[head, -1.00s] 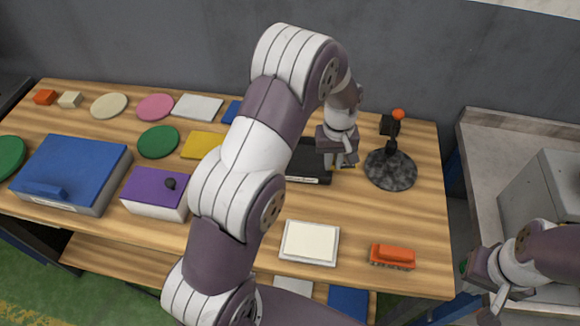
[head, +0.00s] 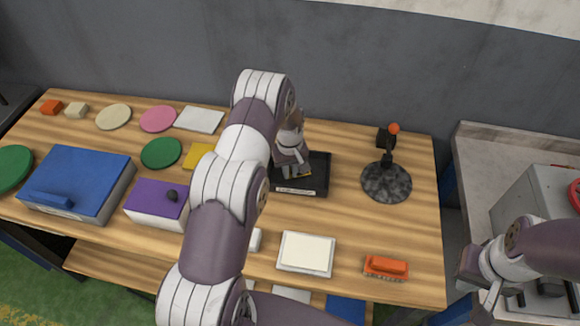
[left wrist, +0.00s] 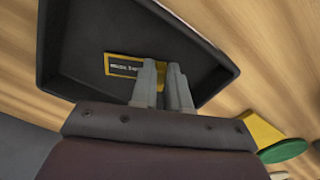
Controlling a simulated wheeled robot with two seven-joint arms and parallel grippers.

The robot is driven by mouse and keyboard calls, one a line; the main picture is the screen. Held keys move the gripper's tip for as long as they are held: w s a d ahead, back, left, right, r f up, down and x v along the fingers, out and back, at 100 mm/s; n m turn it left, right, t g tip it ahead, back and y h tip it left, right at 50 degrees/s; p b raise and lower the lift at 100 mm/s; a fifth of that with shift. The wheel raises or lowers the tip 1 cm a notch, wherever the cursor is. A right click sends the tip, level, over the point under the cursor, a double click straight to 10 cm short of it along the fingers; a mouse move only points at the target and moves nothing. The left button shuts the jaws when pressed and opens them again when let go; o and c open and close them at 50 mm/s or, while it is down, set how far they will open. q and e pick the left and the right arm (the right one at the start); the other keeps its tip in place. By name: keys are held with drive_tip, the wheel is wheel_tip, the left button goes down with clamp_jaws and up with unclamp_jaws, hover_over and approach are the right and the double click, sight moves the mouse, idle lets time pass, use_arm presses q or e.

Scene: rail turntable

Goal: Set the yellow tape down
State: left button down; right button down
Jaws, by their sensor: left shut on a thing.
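My left gripper (head: 297,174) is shut on the yellow tape (head: 306,171), over the black tray (head: 320,168). In the left wrist view, the two fingers (left wrist: 161,88) are close together at the tape (left wrist: 122,68), which shows a yellow border and a dark label with pale writing. The fingers hide part of it. The tray's dark floor and raised walls (left wrist: 75,45) lie around and behind it. I cannot tell whether the tape touches the tray floor. My right gripper (head: 490,300) is at the lower right, away from the table; its finger gap is unclear.
A dark round stand with an orange ball (head: 386,183) is right of the tray. A cream-topped block (head: 306,252) and an orange brush-like thing (head: 387,267) stand in front. A purple-topped box (head: 157,203) and blue case (head: 75,180) are left. Bare wood lies between tray and stand.

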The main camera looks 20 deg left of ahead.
use_arm(q)
drive_tip(key=shift+w+f, duration=0.1)
drive_tip(key=shift+f+b, duration=0.15)
drive_tip(key=shift+b, duration=0.15)
drive_tip(key=c, duration=1.1)
unclamp_jaws()
drive_tip(key=shift+r, duration=0.4)
wheel_tip(320, 180, up, 11)
drive_tip(key=b, duration=0.2)
drive_tip(key=s+d+r+m, duration=0.2)
drive_tip(key=s+d, duration=0.1)
drive_tip(key=s, duration=0.4)
drive_tip(key=s+d+r+m+t, duration=0.1)
drive_tip(key=s+d+r+m, duration=0.1)
drive_tip(key=s, duration=0.6)
drive_tip(key=s+d+r+m, duration=0.3)
drive_tip(key=s+d+m, duration=0.1)
drive_tip(key=s, duration=0.4)
drive_tip(key=shift+s+d, duration=0.15)
drive_tip(key=shift+d, duration=0.2)
